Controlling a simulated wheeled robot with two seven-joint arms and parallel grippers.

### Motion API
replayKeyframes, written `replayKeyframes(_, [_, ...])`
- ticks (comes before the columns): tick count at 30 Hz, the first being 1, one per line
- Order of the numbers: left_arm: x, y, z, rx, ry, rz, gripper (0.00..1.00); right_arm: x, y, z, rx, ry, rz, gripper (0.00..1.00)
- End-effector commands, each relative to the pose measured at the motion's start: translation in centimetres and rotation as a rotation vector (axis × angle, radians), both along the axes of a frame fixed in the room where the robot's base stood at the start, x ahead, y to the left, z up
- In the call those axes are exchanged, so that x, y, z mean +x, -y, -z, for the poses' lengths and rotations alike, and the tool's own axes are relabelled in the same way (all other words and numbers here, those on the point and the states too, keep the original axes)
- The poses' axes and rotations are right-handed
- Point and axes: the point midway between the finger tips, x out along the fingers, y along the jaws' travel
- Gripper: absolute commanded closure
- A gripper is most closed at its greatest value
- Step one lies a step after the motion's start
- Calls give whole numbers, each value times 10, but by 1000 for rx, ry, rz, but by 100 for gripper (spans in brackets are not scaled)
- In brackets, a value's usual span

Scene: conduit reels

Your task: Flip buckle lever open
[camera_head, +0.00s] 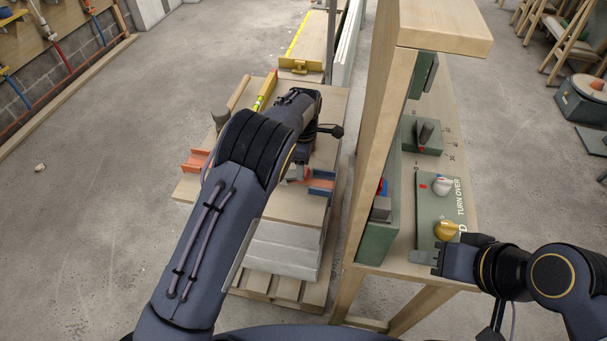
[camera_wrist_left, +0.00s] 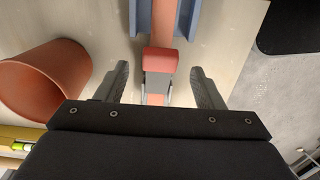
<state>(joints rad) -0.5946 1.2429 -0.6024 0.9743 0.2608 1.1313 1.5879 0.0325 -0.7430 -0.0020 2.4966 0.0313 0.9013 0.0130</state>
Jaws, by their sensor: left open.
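In the left wrist view the buckle lever (camera_wrist_left: 160,63) has a red tip over a grey metal body. It sits on an orange strap (camera_wrist_left: 164,20) that runs between the walls of a blue bracket (camera_wrist_left: 139,18). My left gripper (camera_wrist_left: 160,71) is open, with one finger on each side of the lever and visible gaps to it. In the head view my left arm mostly hides this spot; the blue bracket (camera_head: 322,183) shows beside it. My right gripper (camera_head: 424,257) is beside a gold knob (camera_head: 445,230) on the panel; its finger gap is not clear.
An orange cup-shaped piece (camera_wrist_left: 45,80) lies left of the left gripper, with a yellow level (camera_wrist_left: 22,140) below it. The wooden top (camera_head: 285,208) carries a red bracket (camera_head: 195,161). A wooden post (camera_head: 379,130) and switch panel (camera_head: 437,207) stand to the right.

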Motion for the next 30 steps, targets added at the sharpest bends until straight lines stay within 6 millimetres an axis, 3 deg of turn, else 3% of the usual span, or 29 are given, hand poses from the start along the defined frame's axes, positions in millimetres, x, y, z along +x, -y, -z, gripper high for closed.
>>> replayKeyframes(3, [-1,0,22,1,-3,-1,38,0,0,2,0,0,0,64])
replayKeyframes(9, [0,0,44,0,-1,1,38,0,0,2,0,0,0,64])
replayKeyframes(20, [0,0,50,-1,0,2,38,0,0,2,0,0,0,64])
replayKeyframes(30, [0,0,50,-1,0,1,83,0,0,2,0,0,0,64])
